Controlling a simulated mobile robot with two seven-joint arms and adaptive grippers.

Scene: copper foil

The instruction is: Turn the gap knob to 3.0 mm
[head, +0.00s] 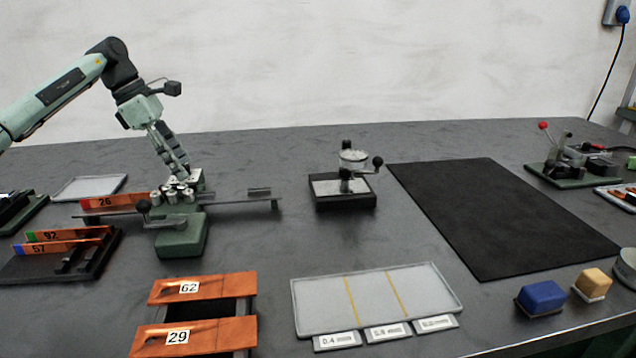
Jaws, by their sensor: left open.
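A green-based bench device (181,238) stands at the left, with a long flat bar across it, several small metal cylinders on top and a crank with a black ball handle (143,206). My left gripper (180,174) comes down from above, its fingers open at the top of this device. The gap knob is not clearly distinguishable; it may be among the small metal parts under my fingers, partly hidden by them. I cannot tell if the fingers touch it. No scale or gap reading is legible. My right gripper is not in view.
Copper strip 26 (114,202) lies along the bar's left end. A rack (40,268) with more strips stands at left. Strips 62 (202,287) and 29 (194,336) lie in front. A divided tray (318,310), a black-based gauge (343,200) and a black mat (500,215) are to the right.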

